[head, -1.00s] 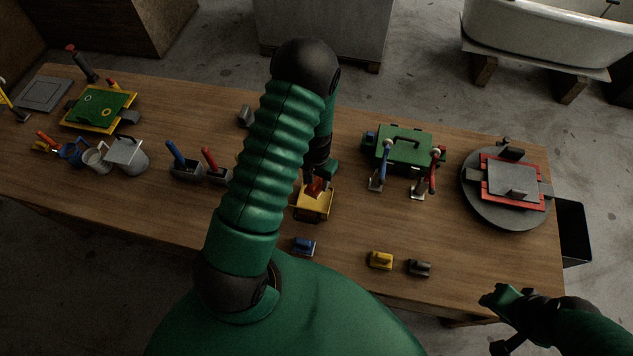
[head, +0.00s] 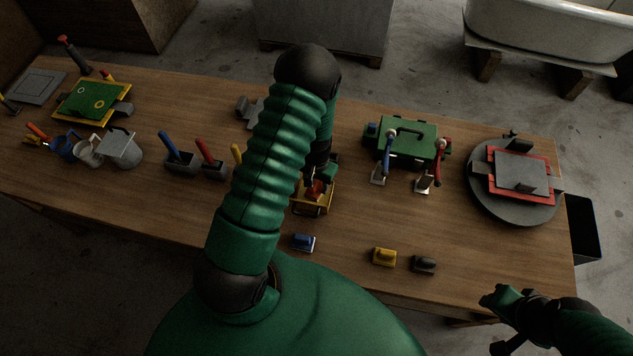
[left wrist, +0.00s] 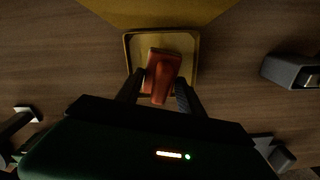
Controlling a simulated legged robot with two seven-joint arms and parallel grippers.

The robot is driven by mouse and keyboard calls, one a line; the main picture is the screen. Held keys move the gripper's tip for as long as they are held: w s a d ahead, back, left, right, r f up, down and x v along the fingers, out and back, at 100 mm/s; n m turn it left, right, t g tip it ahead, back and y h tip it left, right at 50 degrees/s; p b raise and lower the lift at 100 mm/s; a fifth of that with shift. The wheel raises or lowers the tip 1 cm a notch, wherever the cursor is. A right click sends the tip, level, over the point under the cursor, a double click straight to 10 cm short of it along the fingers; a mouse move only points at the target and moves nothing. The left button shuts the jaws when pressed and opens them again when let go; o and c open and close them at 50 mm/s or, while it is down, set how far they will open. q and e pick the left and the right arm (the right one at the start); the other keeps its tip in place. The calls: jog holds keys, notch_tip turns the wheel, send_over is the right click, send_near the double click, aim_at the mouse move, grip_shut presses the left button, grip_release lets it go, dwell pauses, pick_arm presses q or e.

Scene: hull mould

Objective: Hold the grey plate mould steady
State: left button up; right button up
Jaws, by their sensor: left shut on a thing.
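A grey plate (head: 520,168) in a red frame lies on a round grey turntable (head: 489,205) at the right end of the bench; I take this for the grey plate mould. Dark blocks sit at its edges. My left gripper (head: 313,186) is far to its left, at mid-bench. In the left wrist view its two fingers (left wrist: 158,92) are shut on a red block (left wrist: 161,70) at a small yellow tray (left wrist: 193,42). My right gripper (head: 493,318) is low at the right, off the bench's front edge and apart from the plate. Its jaw opening is unclear.
A green case (head: 408,143) with blue- and red-handled tools stands left of the turntable. Small blue (head: 303,242), yellow (head: 384,257) and dark (head: 424,264) pieces lie along the front. A black bin (head: 582,228) stands beyond the right end. My left arm hides part of the bench.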

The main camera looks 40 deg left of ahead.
aim_at(316, 181)
pick_arm(q)
jog(key=shift+a, duration=0.1)
dwell(0.3)
jog(key=shift+s+f+b, duration=0.1)
jog(key=shift+f+b, duration=0.3)
jog(key=shift+f, duration=0.05)
dwell(1.1)
notch_tip(316, 181, up, 2)
jog(key=shift+r+p, duration=0.2)
jog(key=shift+p, duration=0.85)
jog(key=shift+r+p, duration=1.7)
jog(key=shift+r, duration=0.6)
